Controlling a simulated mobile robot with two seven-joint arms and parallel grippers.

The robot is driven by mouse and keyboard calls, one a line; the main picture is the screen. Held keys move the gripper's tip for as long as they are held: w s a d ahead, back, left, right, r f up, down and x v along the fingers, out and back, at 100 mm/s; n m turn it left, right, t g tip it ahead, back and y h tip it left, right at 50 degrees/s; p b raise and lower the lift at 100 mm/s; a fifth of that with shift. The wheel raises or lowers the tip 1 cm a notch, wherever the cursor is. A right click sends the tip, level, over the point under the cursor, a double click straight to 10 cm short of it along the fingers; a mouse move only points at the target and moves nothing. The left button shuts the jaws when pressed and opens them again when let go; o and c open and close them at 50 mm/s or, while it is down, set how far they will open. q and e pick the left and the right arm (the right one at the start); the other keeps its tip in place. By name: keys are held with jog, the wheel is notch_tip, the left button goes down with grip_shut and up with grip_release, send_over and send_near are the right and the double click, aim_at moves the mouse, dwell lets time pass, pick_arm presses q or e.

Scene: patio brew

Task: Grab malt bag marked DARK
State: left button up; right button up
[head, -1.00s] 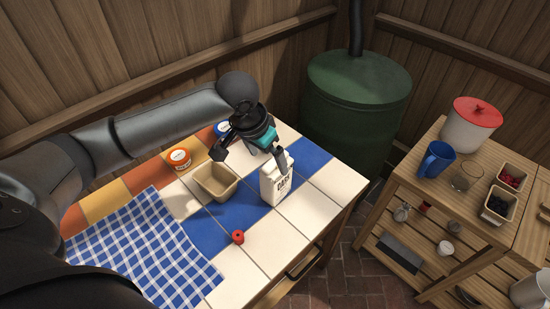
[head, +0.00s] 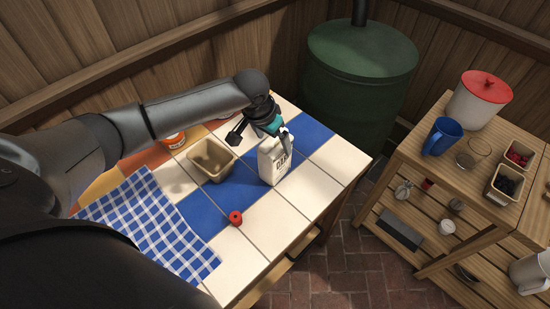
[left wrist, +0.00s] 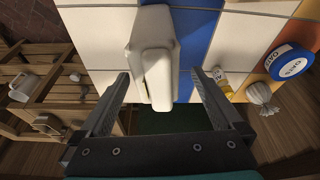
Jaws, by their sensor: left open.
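The white malt bag (head: 274,163) stands upright on the tiled table, at the edge of the blue stripe. Dark lettering shows on its front in the head view, but it is too small and partly covered to read fully now. My left gripper (head: 262,139) is open just above and behind the bag's top. In the left wrist view the bag (left wrist: 153,55) lies between and beyond the two spread fingers (left wrist: 158,85), and I cannot tell whether they touch it. My right gripper is not in view.
A tan open box (head: 210,163) stands left of the bag. A red cap (head: 236,217) and a checked cloth (head: 150,225) lie nearer. A wooden cart (head: 450,180) stands right, beyond a brick-floor gap.

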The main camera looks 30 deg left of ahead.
pick_arm(q)
jog(key=b+x, duration=0.1)
jog(key=x, duration=0.3)
jog(key=shift+d+f, duration=0.15)
grip_shut()
dwell(0.7)
